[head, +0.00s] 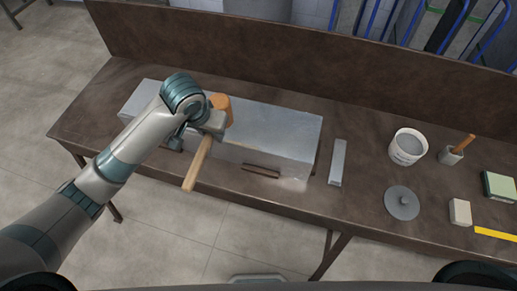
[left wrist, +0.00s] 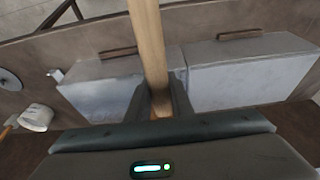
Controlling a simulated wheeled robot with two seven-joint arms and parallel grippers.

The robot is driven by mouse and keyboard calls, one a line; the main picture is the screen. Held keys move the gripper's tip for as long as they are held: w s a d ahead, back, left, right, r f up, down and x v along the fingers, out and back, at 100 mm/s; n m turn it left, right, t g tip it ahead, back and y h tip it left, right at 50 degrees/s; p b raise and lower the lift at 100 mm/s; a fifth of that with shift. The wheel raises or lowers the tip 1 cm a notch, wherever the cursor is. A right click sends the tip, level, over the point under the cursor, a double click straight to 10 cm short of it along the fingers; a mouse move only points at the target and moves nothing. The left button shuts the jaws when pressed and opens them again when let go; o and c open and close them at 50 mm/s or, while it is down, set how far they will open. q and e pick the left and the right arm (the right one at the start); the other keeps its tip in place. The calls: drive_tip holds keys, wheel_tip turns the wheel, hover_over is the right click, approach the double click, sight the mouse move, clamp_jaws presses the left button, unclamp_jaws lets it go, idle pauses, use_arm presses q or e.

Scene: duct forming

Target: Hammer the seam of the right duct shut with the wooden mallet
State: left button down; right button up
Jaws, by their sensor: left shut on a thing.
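My left gripper (head: 213,124) is shut on the wooden mallet's handle (head: 198,163). The mallet's orange-brown head (head: 222,104) is above the ducts, and the handle slopes down toward the table's front edge. The left wrist view shows the handle (left wrist: 150,45) between the two fingers (left wrist: 160,100). The right duct (head: 280,128) is a grey sheet-metal box lying on the table, with a brown handle-like bar (head: 261,171) at its front. The left duct (head: 143,98) lies beside it, partly hidden by my arm. Both ducts also show in the left wrist view. I cannot make out the seam's state.
The brown table (head: 350,222) has a raised back board (head: 330,65). Right of the ducts are a grey metal strip (head: 338,162), a white bucket (head: 408,147), a grey disc (head: 402,203), a pot with a wooden handle (head: 452,154) and a beige block (head: 460,212).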

idle(0.3)
use_arm(q)
wheel_tip(320, 180, down, 9)
drive_tip(key=b, duration=0.2)
wheel_tip(320, 180, up, 9)
drive_tip(key=shift+r+p, duration=0.1)
drive_tip(key=shift+p, duration=0.9)
drive_tip(key=s+d, duration=0.2)
drive_tip(key=d, duration=0.6)
drive_tip(key=shift+s+d+f, duration=0.15)
drive_tip(key=shift+s+f, duration=0.2)
